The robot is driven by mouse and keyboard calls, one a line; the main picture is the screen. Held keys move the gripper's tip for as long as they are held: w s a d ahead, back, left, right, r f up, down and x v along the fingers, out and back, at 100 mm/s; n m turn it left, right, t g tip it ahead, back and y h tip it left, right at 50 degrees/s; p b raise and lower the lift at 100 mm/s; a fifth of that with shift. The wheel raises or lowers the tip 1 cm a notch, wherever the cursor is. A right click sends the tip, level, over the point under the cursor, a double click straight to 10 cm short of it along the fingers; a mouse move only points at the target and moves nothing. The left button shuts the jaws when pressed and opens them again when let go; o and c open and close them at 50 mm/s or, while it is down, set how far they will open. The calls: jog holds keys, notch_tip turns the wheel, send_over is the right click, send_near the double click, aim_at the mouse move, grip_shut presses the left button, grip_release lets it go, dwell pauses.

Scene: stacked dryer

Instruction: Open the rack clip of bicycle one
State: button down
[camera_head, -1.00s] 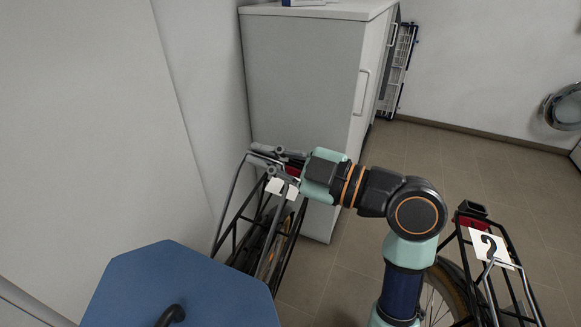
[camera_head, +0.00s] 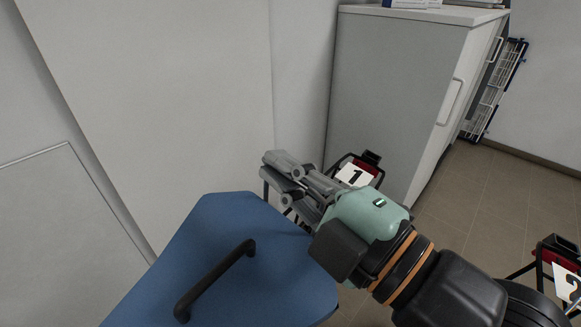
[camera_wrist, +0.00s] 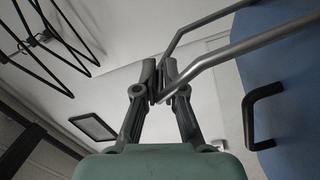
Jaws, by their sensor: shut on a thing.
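Bicycle one shows in the head view by its white card marked 1 (camera_head: 355,175) and the black end of its rack (camera_head: 371,158) with a red part, behind my gripper. My gripper (camera_head: 275,168) is on the near side of the card, above the blue surface's far edge. In the wrist view my gripper (camera_wrist: 160,72) is shut on the bent end of the silver rack clip (camera_wrist: 240,48), whose two bars run to the upper right. Thin black bars (camera_wrist: 48,35) at upper left stand apart from the clip. My arm hides most of bicycle one in the head view.
A blue surface with a black handle (camera_head: 215,280) lies close below and left of my gripper. A grey-white wall is at left, and a white cabinet (camera_head: 395,90) stands behind bicycle one. Bicycle two's card (camera_head: 567,283) is at the right edge; tiled floor lies between.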

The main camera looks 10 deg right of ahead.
jog(key=shift+s+a, duration=0.3)
jog(key=shift+a, duration=0.2)
jog(key=shift+f, duration=0.15)
jog(key=c, duration=1.6)
grip_release()
jog(key=shift+s+a+y, duration=0.1)
jog(key=shift+a+y, duration=0.05)
jog(key=shift+y, duration=0.15)
jog(key=o, duration=0.3)
jog(key=shift+s+a+f, duration=0.15)
jog(key=shift+s+a, duration=0.05)
jog(key=shift+a, duration=0.1)
jog(key=v, duration=1.2)
jog(key=shift+w+d+r, duration=0.1)
jog(key=shift+d+r, duration=0.05)
jog(key=shift+r, duration=0.1)
